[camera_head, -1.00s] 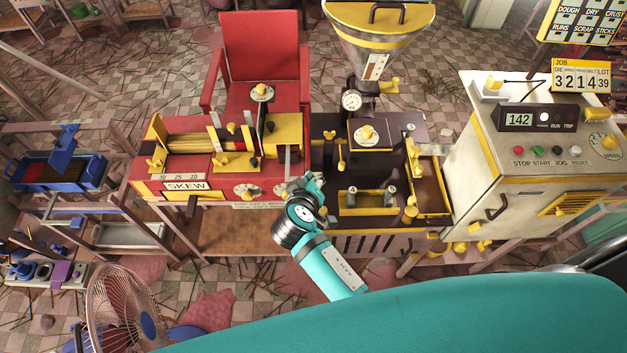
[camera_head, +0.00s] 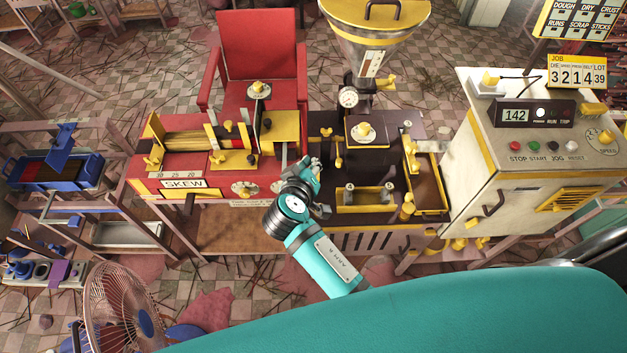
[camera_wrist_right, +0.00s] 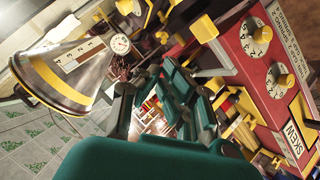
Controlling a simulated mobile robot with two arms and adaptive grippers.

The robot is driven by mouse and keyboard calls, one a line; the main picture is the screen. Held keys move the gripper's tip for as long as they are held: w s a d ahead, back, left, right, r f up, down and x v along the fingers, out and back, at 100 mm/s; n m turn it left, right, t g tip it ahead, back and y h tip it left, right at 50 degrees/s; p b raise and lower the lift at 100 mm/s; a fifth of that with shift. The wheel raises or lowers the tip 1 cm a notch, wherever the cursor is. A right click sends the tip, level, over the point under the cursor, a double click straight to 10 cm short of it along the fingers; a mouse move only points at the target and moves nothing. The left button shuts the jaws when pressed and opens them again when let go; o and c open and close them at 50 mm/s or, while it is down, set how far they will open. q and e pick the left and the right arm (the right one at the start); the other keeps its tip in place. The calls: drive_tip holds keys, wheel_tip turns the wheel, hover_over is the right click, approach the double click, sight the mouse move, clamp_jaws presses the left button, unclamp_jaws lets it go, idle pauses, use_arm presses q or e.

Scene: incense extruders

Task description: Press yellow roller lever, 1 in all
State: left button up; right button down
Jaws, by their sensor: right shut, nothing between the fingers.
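My right gripper (camera_head: 313,172) is shut and empty, above the seam between the red SKEW machine (camera_head: 150,186) and the dark machine (camera_head: 325,126). Its teal fingers (camera_wrist_right: 180,88) show in the right wrist view with nothing between them. A small upright yellow lever (camera_head: 338,156) stands on the dark machine, just beyond and right of the gripper. A yellow-rimmed frame with two roller-like ends (camera_head: 366,208) lies right of the gripper. I cannot tell which of these yellow parts is the roller lever, nor any contact. My left gripper is out of view.
A metal hopper (camera_head: 370,40) rises behind the dark machine. A cream control cabinet (camera_head: 480,200) stands at right with a 142 display. A fan (camera_head: 125,310) stands at front left, and a blue tray (camera_head: 60,172) at left.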

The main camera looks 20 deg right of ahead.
wheel_tip(320, 180, down, 6)
drive_tip(key=w+b, duration=0.1)
drive_tip(key=b, duration=0.3)
drive_tip(key=shift+w+d, duration=0.2)
drive_tip(key=shift+w, duration=0.15)
drive_tip(key=shift+r, duration=0.1)
idle(0.9)
drive_tip(key=shift+w+f+b, duration=0.1)
drive_tip(key=shift+f+b, duration=0.3)
drive_tip(key=shift+b, duration=0.05)
drive_tip(key=shift+w+d+f+b, duration=0.15)
drive_tip(key=shift+w+f+b, duration=0.05)
drive_tip(key=shift+f+b, duration=0.85)
idle(1.0)
idle(0.5)
drive_tip(key=shift+s+r+p, duration=0.2)
drive_tip(key=shift+r+p, duration=0.5)
drive_tip(key=shift+s+r+p, duration=0.15)
drive_tip(key=shift+r+p, duration=0.55)
drive_tip(key=shift+r, duration=0.1)
